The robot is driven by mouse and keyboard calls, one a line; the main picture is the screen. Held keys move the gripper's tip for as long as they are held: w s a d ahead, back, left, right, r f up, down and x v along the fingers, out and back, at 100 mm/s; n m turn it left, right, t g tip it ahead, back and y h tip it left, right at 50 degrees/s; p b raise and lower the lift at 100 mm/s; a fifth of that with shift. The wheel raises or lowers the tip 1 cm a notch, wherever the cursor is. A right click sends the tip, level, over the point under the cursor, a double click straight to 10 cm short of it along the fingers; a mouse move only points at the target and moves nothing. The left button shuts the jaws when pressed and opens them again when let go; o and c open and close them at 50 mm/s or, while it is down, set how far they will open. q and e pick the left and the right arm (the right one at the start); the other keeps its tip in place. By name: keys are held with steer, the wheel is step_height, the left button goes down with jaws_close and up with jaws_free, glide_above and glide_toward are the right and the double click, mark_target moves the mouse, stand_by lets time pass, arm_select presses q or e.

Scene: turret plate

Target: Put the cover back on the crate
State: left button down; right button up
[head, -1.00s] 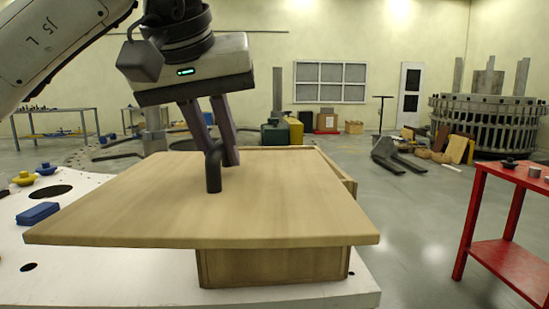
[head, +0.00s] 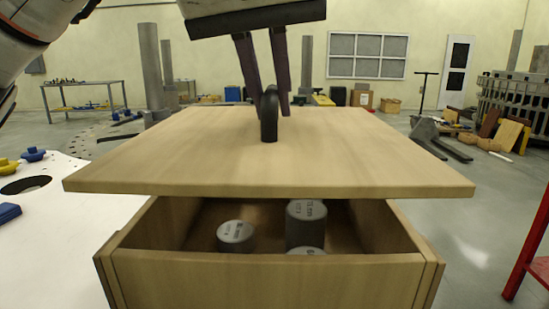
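The wooden cover (head: 340,165) is a flat light-brown board, held about level above the wooden crate (head: 270,277). The front of the crate is uncovered, and grey cylinders (head: 306,222) show inside it. The cover hides the back of the crate. My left gripper (head: 268,108) is shut on the dark handle (head: 269,122) on top of the cover. My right gripper is not in view.
A red table (head: 530,265) stands at the right. Open floor lies between the crate and the red table.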

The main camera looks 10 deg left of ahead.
mark_target(271, 143)
arm_select(q)
steer(key=shift+f+b, duration=0.4)
steer(key=shift+f, duration=2.75)
steer(key=shift+f, duration=0.1)
steer(key=c, duration=1.7)
jaws_free()
steer(key=shift+f, duration=0.1)
steer(key=p+v, duration=0.1)
steer(key=v, duration=1)
steer(key=shift+s+r, duration=0.35)
steer(key=shift+r, duration=0.2)
